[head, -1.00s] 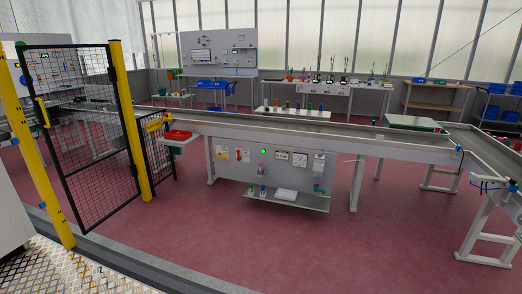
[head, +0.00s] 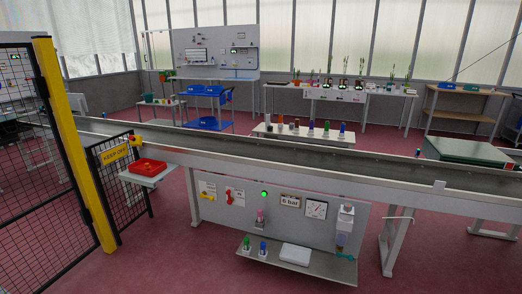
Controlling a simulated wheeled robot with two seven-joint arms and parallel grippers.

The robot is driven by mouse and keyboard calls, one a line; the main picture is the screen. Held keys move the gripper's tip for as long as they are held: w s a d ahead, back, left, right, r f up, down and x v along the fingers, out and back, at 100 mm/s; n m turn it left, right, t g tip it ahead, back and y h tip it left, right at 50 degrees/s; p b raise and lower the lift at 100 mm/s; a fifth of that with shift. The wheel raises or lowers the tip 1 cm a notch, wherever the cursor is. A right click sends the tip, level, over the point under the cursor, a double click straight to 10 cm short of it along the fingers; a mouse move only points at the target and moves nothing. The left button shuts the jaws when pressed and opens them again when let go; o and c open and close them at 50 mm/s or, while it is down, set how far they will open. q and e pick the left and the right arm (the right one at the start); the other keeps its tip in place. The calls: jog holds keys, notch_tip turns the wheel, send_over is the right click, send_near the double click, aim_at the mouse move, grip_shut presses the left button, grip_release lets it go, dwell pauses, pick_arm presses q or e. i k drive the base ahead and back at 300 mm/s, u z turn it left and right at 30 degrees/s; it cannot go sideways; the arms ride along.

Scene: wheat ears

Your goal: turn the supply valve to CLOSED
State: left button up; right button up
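A grey panel (head: 276,208) hangs below the conveyor. At its left end are two small labelled plates. One carries a yellow handle (head: 208,197) and the other a red handle (head: 229,196). The lettering on these plates is too small to read, so I cannot tell which is the supply valve or how it is set. Neither of my grippers is in view.
The conveyor (head: 300,160) runs across above the panel. A shelf (head: 300,264) with bottles and a white box juts out below it. A red tray (head: 148,166) sits on a side table at left, near the yellow-post fence (head: 75,150). Red floor in front is clear.

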aim_at(229, 197)
jog(key=u, duration=0.1)
jog(key=i, duration=2.55)
jog(key=z, duration=0.7)
